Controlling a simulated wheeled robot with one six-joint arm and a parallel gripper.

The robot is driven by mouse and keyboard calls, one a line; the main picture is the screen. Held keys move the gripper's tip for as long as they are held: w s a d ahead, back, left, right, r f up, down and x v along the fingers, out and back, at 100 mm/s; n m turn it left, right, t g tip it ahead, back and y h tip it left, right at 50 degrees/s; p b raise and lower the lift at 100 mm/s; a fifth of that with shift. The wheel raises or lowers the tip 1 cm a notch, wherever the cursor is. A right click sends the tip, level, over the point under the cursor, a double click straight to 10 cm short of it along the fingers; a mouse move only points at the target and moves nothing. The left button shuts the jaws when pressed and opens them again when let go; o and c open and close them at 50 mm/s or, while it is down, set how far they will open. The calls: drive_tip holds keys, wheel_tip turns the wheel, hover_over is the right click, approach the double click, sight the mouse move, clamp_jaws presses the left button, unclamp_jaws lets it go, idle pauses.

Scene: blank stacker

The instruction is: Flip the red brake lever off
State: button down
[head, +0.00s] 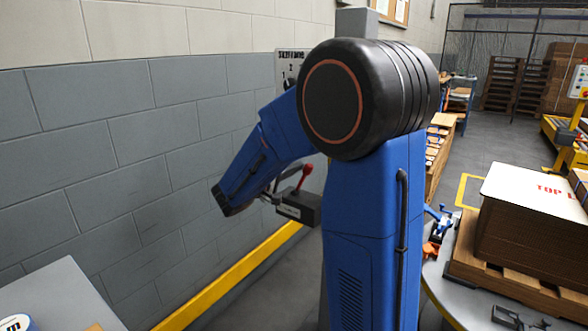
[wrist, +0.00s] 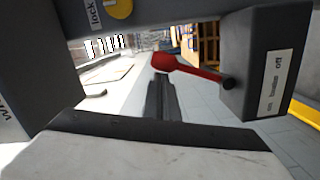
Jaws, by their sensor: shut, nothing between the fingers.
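The red brake lever (head: 304,177) stands up, leaning slightly right, from a dark grey switch box (head: 298,206) in the head view. In the wrist view the lever (wrist: 190,68) runs left from its pivot on the box (wrist: 262,50), with its round knob at the free end. The box's label has "on" at its lower end and "off" at its upper end. My gripper (wrist: 160,82) is shut and empty, its fingertips close to the knob; I cannot tell whether they touch. In the head view my arm mostly hides the gripper.
A yellow knob (wrist: 119,8) marked "lock" is at the top of the wrist view. A grey block wall (head: 110,150) with a yellow floor rail (head: 235,272) lies left. A stack of sheets (head: 530,225) on a pallet stands right. Open floor lies farther back.

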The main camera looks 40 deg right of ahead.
drive_tip(key=shift+s+f, duration=0.1)
drive_tip(key=shift+s, duration=0.05)
drive_tip(key=a+r, duration=0.2)
drive_tip(key=a, duration=0.9)
drive_tip(key=shift+w+a, duration=0.25)
drive_tip(key=shift+w, duration=0.15)
idle(0.4)
drive_tip(key=s+d+f+g+y, duration=0.15)
drive_tip(key=s+f+y, duration=0.25)
drive_tip(key=s, duration=0.6)
drive_tip(key=s+d+f+g+y, duration=0.1)
drive_tip(key=s+f+g+y, duration=0.2)
drive_tip(key=s, duration=0.7)
drive_tip(key=s+a+f+t+y, duration=0.2)
drive_tip(key=s+a+y, duration=0.3)
drive_tip(key=s+a, duration=0.1)
drive_tip(key=s+a+f+t+y, duration=0.2)
drive_tip(key=s+a+y, duration=0.3)
drive_tip(key=s+a, duration=0.1)
drive_tip(key=shift+a+f+t, duration=0.3)
drive_tip(key=shift+a+t, duration=0.05)
drive_tip(key=shift+a, duration=0.2)
